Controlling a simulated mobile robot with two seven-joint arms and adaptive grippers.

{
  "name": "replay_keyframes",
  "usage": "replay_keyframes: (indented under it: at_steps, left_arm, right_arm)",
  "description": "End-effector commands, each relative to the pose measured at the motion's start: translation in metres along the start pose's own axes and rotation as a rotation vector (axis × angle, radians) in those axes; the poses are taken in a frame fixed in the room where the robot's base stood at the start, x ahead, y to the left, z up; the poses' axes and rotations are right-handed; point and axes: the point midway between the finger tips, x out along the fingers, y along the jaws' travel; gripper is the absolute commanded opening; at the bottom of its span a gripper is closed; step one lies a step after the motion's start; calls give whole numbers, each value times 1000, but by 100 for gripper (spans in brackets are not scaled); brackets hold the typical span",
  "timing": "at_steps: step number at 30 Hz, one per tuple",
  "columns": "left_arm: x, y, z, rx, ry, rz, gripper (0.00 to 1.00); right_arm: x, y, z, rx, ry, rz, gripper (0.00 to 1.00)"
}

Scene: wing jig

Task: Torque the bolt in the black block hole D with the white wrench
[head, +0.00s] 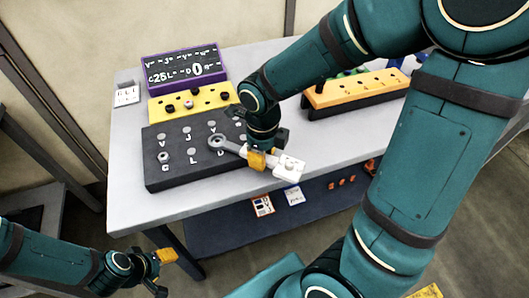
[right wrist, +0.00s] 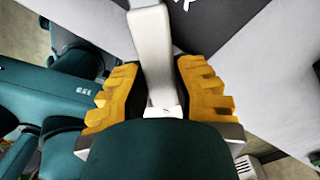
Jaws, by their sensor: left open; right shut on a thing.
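The black block (head: 165,178) lies at the table's front left, with lettered holes on top. My right gripper (head: 258,160) is shut on the handle of the white wrench (head: 289,166), which also shows between the yellow fingers in the right wrist view (right wrist: 152,50). The wrench's grey ring end (head: 217,142) is over hole D, just above the letter D. Whether it is seated around a bolt is too small to tell, and the bolt in D cannot be made out. My left gripper (head: 163,270) is open and empty, low in front of the table.
A yellow block (head: 165,108) with dark knobs and a purple-framed sign (head: 180,66) stand behind the black block. An orange-topped block (head: 355,92) is at the back right. A lower shelf (head: 225,229) holds small cards. The table right of the wrench is clear.

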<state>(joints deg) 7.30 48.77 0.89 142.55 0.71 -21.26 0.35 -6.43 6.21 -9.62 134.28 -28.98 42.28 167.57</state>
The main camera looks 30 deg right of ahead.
Motion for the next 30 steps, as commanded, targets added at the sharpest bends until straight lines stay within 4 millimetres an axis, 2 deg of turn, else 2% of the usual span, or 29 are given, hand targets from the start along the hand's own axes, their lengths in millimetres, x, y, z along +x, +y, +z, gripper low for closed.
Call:
replay_keyframes:
  at_steps: [30]
  left_arm:
    - [1, 0, 0, 0, 0, 0, 52]
  right_arm:
    - [-5, 1, 0, 14, -2, -1, 0]
